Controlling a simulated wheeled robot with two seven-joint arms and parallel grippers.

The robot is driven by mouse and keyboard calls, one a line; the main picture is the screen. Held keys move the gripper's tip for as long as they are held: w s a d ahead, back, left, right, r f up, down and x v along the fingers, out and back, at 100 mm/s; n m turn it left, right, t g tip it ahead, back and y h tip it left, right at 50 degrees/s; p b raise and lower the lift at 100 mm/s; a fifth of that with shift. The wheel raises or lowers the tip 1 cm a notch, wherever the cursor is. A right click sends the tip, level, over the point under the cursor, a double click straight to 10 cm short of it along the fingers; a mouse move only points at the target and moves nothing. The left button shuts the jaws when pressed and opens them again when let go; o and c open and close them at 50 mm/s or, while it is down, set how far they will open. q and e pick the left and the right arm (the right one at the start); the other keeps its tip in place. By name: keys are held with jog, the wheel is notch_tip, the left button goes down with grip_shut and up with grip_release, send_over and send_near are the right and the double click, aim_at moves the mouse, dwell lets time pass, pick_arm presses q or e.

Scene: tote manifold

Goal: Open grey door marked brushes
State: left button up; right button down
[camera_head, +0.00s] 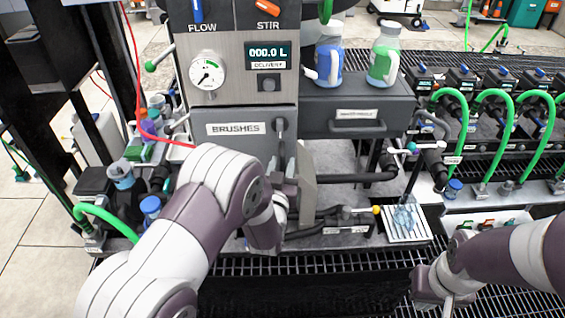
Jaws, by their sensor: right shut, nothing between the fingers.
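The grey door (222,148) marked BRUSHES is on the front of the control cabinet, left of centre. It looks closed, though my left arm covers its lower part. Its dark vertical handle (281,130) is at the door's right edge. My right gripper (444,298) is low at the right, away from the door, shut and empty.
A grey drawer (358,112) is right of the door, with a blue jug (329,55) and green jug (383,58) on top. A pale upright panel (306,178) stands beside my left gripper. A red hose (134,60) hangs left. Green hoses (492,95) fill the right.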

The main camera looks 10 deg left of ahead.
pick_arm(q)
jog(key=shift+w, duration=0.35)
grip_shut()
jog(key=shift+s, duration=0.1)
